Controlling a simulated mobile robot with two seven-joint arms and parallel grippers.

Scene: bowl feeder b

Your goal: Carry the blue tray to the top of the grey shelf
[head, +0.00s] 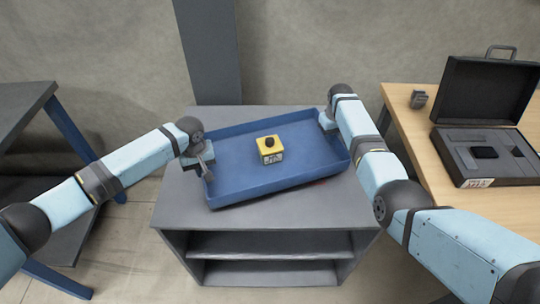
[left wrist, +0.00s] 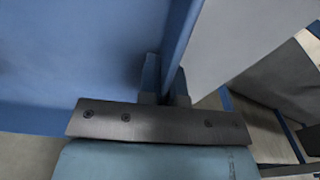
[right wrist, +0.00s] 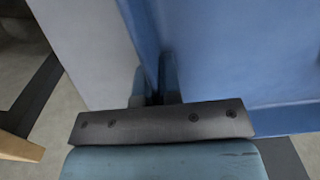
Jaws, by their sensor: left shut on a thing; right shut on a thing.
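The blue tray (head: 235,180) is over the top of the grey shelf (head: 180,205), turned slightly so its right side is farther back. I cannot tell whether its base touches the top. A yellow and white box with a dark knob (head: 270,148) sits inside the tray. My left gripper (head: 207,170) is shut on the tray's left wall; the left wrist view shows the wall between its fingers (left wrist: 165,95). My right gripper (head: 328,120) is shut on the tray's right wall, which the right wrist view shows between its fingers (right wrist: 155,95).
A dark bench with blue legs (head: 68,130) stands at the left. A grey column (head: 210,50) rises behind the shelf.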

